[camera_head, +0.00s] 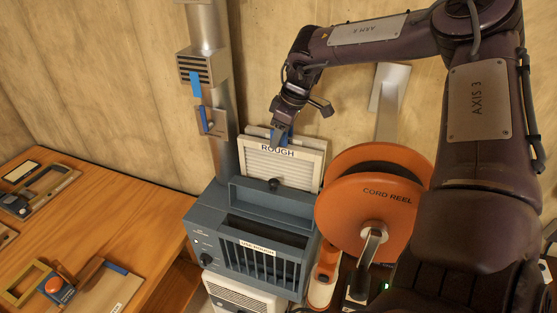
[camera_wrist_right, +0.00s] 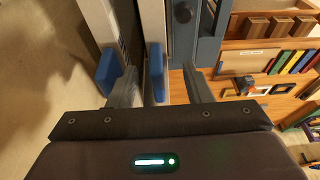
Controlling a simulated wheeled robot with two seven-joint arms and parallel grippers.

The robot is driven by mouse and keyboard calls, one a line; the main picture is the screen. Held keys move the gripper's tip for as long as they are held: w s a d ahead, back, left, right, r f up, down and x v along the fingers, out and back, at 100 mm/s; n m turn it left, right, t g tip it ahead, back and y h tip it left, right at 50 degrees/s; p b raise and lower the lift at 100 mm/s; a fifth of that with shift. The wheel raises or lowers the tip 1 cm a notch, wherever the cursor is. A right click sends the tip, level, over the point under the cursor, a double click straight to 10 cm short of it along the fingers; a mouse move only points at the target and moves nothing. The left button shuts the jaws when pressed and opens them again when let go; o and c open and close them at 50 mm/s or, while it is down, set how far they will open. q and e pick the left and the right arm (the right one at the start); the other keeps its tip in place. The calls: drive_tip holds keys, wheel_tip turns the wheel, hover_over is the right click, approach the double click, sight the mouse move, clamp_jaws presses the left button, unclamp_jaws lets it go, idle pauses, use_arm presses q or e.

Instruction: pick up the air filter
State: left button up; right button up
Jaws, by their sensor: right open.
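The air filter is a white framed panel marked "ROUGH" (camera_head: 288,165), standing upright at the back of a blue-grey filter box (camera_head: 215,215). A second pale panel (camera_head: 262,131) shows just behind its top edge. My right gripper (camera_head: 280,137) is at the top edge of the filter. In the right wrist view my open right gripper (camera_wrist_right: 159,72) has one finger on each side of a blue tab (camera_wrist_right: 157,75) on a white panel. Another blue tab (camera_wrist_right: 108,70) lies outside the left finger. I cannot tell whether the fingers touch anything. My left gripper is not in view.
An orange cord reel (camera_head: 345,212) stands close on the right of the box. A metal duct (camera_head: 222,140) rises on its left. A wooden bench (camera_head: 120,220) with frames and small tools is at the left.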

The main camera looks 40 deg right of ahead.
drive_tip(key=f, duration=0.1)
drive_tip(key=w+f, duration=0.1)
drive_tip(key=shift+w+d+f+b, duration=0.1)
drive_tip(key=shift+w+f+b, duration=0.1)
drive_tip(key=shift+f+b, duration=0.2)
drive_tip(key=shift+s+a+r, duration=0.3)
drive_tip(key=shift+s+r, duration=0.05)
drive_tip(key=shift+r, duration=0.05)
drive_tip(key=shift+c, duration=1)
drive_tip(key=shift+w+d+f, duration=0.1)
drive_tip(key=shift+d+f, duration=0.05)
clamp_jaws()
wheel_tip(320, 180, up, 8)
drive_tip(key=p, duration=0.4)
drive_tip(key=shift+w, duration=0.1)
wheel_tip(320, 180, up, 10)
